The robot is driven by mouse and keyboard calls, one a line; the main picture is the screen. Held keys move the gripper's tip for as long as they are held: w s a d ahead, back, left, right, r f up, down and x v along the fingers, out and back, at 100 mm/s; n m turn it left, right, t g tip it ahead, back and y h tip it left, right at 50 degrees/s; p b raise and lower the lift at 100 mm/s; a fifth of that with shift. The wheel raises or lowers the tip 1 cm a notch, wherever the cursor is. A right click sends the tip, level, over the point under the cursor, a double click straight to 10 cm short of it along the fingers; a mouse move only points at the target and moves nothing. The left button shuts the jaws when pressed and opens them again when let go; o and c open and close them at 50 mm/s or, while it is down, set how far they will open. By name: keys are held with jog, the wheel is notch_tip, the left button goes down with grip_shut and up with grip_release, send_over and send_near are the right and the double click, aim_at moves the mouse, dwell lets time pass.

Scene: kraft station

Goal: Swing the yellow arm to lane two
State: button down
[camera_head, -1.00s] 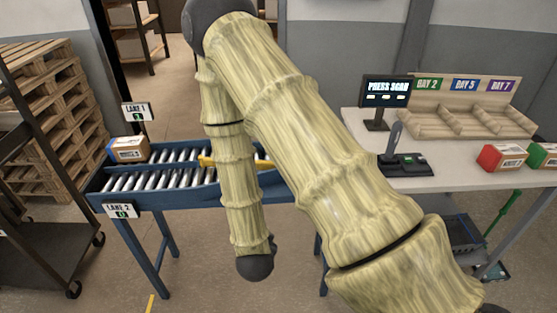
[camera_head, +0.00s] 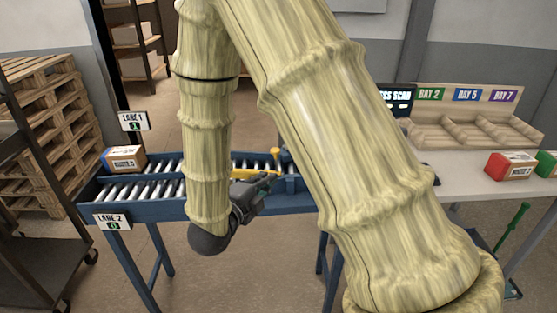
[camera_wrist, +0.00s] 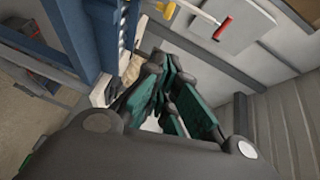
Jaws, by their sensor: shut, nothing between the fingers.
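The yellow arm (camera_head: 250,174) lies across the roller conveyor (camera_head: 150,211), partly behind my arm, near a yellow post (camera_head: 283,158) at the conveyor's right part. My gripper (camera_head: 268,182) is at the conveyor's near side, right by the yellow arm; I cannot tell if they touch. Its dark green fingers (camera_wrist: 165,92) are shut and empty in the wrist view. The lane 1 sign (camera_head: 133,121) stands at the far left side, the lane 2 sign (camera_head: 112,222) at the near left corner. A brown box (camera_head: 124,159) sits at the conveyor's left end by lane 1.
A table (camera_head: 465,185) at the right bears a bay rack (camera_head: 475,133) and a red box (camera_head: 508,167). A dark shelf cart (camera_head: 45,255) and pallets (camera_head: 45,110) stand at the left.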

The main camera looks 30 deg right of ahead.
jog(key=w+a+p+x, duration=0.1)
jog(key=w+p+x, duration=0.1)
jog(key=x, duration=1)
jog(key=shift+w+d+f+p, duration=0.25)
jog(key=shift+w+p, duration=0.2)
jog(key=shift+p, duration=0.35)
